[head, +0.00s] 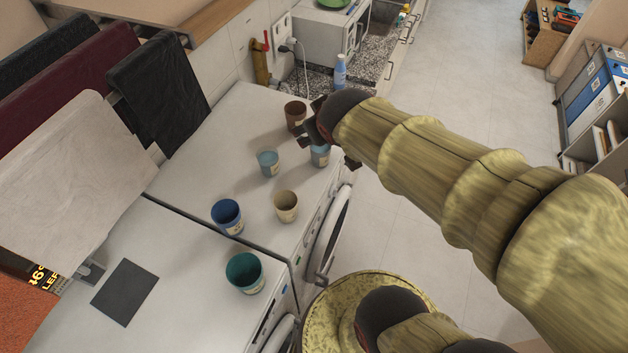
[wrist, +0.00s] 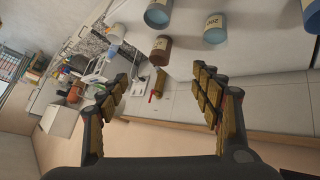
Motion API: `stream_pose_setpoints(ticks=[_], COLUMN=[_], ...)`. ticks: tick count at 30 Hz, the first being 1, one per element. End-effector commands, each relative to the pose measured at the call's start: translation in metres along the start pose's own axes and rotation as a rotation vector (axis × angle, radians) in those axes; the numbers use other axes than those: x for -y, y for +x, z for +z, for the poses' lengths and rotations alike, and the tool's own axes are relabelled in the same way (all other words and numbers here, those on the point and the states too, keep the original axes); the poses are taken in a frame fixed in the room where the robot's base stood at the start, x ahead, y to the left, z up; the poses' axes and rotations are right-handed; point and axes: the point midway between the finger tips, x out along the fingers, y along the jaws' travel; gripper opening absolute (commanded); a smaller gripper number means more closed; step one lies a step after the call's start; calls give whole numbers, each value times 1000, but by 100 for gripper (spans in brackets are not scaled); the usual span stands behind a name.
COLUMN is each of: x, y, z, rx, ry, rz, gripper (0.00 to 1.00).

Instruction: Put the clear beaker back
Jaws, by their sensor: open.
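Several cup-shaped beakers stand on the white machine tops. None is plainly clear, so I cannot tell which is the clear one. A pale blue beaker (head: 268,163) stands left of my gripper (head: 322,132). A second pale grey-blue beaker (head: 320,156) stands just below the gripper, partly hidden by it. A brown beaker (head: 295,115) is just beyond; it also shows in the wrist view (wrist: 160,51). A labelled pale blue beaker (wrist: 214,29) is at the top of the wrist view. My gripper is open, with nothing between its fingers (wrist: 162,78).
A blue beaker (head: 227,216), a beige beaker (head: 286,206) and a teal beaker (head: 244,272) stand nearer. A dark square mat (head: 125,292) lies bare on the near machine. A blue-and-white bottle (head: 340,72) stands behind. Hanging cloths (head: 158,88) border the left.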

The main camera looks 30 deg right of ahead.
Motion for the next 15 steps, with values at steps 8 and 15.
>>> stream_pose_setpoints(ticks=[8,15], x=[67,83], y=[-105,-126], z=[67,84], rx=[179,225], ry=[108,116], rz=[-187,-244], gripper=[65,65])
